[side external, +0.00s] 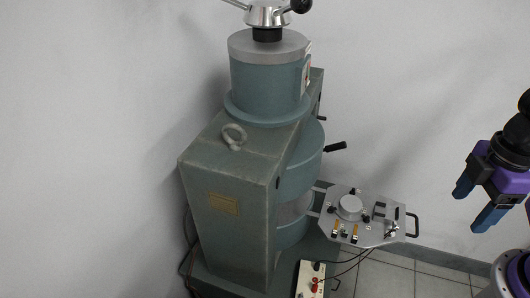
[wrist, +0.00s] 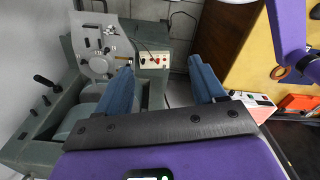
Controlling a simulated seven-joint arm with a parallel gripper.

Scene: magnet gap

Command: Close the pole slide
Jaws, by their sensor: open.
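The pole slide is a silver plate (side external: 378,233) that sticks out to the right of the green magnet (side external: 230,200), with knobs and fittings on top and a dark handle (side external: 412,225) at its outer end. Two rods join it to the magnet's gap. In the wrist view the slide (wrist: 90,38) is at the upper left, beyond my left finger. My gripper (side external: 474,206) has blue fingers and hangs to the right of the handle, clear of it, fingers apart and empty.
A white control box with a red button (side external: 311,279) is below the slide, with cables near it. A black lever (side external: 335,147) juts from the magnet above the slide. A wooden surface (wrist: 245,45) is at the right in the wrist view. Tiled floor lies between slide and gripper.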

